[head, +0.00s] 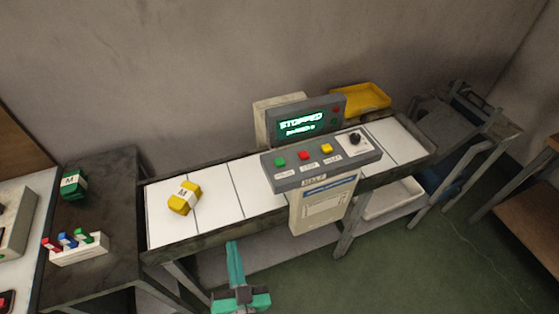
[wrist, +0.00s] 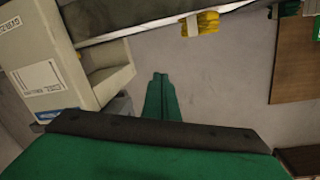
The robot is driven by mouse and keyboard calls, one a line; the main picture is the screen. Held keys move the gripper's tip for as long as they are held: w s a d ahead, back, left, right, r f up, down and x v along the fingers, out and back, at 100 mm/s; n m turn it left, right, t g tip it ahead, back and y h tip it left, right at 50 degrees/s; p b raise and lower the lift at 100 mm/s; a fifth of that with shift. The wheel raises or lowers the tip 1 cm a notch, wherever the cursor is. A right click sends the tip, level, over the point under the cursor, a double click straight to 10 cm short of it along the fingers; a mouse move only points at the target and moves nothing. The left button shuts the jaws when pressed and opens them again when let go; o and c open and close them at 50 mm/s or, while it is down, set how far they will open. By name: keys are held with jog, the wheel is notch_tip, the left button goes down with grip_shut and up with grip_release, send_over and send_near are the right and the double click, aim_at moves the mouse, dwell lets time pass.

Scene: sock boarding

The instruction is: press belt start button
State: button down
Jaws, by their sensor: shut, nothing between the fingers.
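The control panel (head: 322,171) stands at the front edge of the belt (head: 237,189). It carries a green button (head: 280,162) at left, a red button (head: 304,156), a yellow button (head: 327,149) and a dark knob (head: 355,139). The small labels are not legible. The screen (head: 301,124) behind reads STOPPED in green. My gripper (head: 233,244) is shut and empty, in front of the belt, left of and below the panel. In the wrist view my gripper (wrist: 160,76) has its fingers together, touching nothing. The cream panel housing (wrist: 50,75) is at left there; no buttons show.
A yellow bundle (head: 184,198) lies on the belt's left part. A dark side table (head: 108,204) at left holds a green bundle (head: 74,185) and a white holder (head: 78,249) with coloured pieces. A yellow tray (head: 360,97) stands behind the belt. Floor is open in front.

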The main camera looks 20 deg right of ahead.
jog(key=w+d+r+n+y, duration=0.2)
jog(key=w+r+n+y, duration=0.25)
jog(key=w+r, duration=0.7)
jog(key=w+d+r+n+y, duration=0.4)
jog(key=w+r, duration=0.5)
jog(key=r, duration=0.6)
jog(key=s+d+n+g+h, duration=0.5)
jog(key=s+d+n+g, duration=0.2)
jog(key=d, duration=0.5)
jog(key=shift+s+r+n+g, duration=0.15)
jog(key=shift+r+n+g, duration=0.25)
jog(key=shift+n+g, duration=0.25)
